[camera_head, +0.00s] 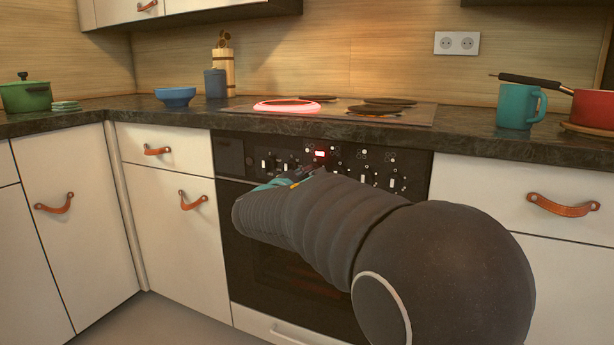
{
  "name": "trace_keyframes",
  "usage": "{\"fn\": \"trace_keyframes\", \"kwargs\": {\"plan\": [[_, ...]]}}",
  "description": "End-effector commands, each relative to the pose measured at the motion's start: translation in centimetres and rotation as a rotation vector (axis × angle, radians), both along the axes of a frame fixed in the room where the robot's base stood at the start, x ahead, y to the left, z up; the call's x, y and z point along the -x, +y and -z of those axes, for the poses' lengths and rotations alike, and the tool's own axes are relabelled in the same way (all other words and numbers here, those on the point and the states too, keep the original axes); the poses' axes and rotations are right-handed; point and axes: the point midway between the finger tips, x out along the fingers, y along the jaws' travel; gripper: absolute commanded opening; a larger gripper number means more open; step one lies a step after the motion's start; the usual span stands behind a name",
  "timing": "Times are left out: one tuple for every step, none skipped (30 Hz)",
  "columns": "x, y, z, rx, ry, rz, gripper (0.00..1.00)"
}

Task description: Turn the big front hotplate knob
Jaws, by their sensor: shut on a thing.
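The black control panel (405,163) of the oven runs under the worktop, with several small knobs and white marks on it. My gripper (312,171) is at the middle of this panel, below a small lit red display (319,154). It is shut on a knob there. The knob itself is mostly hidden behind my gripper and arm, so its size and turn angle cannot be told. On the hob (335,114), the front left hotplate (287,106) glows red. The plates on the right (380,110) are dark.
A teal mug (516,108) and a red pan (592,108) stand on the worktop at right. A blue bowl (175,97), blue cup (215,83) and green pot (26,96) stand at left. Cabinet fronts have leather pulls (563,206). My arm covers much of the oven door.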

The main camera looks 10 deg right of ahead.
Motion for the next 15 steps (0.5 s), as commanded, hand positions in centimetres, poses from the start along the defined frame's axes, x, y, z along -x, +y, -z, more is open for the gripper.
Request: {"fn": "trace_keyframes", "kwargs": {"plan": [[0.01, -0.01, -0.13, 0.022, 0.016, 0.0, 0.0], [0.01, -0.01, -0.14, 0.039, 0.028, 0.0, 0.0], [0.01, -0.01, -0.17, 0.062, 0.045, 0.0, 0.0], [0.01, -0.02, -0.18, 0.08, 0.058, 0.001, 0.0], [0.01, -0.02, -0.2, 0.101, 0.072, 0.001, 0.0], [0.01, -0.01, -0.22, 0.129, 0.093, 0.001, 0.0], [0.01, -0.02, -0.23, 0.152, 0.109, 0.001, 0.0], [0.01, -0.02, -0.25, 0.173, 0.125, 0.001, 0.0], [0.02, -0.03, -0.27, 0.204, 0.148, 0.001, 0.0], [0.02, -0.02, -0.28, 0.228, 0.165, 0.001, 0.0], [0.02, -0.02, -0.29, 0.251, 0.182, 0.001, 0.0], [0.02, -0.03, -0.3, 0.282, 0.205, 0.0, 0.0], [0.02, -0.03, -0.32, 0.305, 0.222, 0.0, 0.0], [0.02, -0.02, -0.33, 0.328, 0.238, 0.0, 0.0], [0.02, -0.03, -0.34, 0.358, 0.26, 0.0, 0.0]]}}
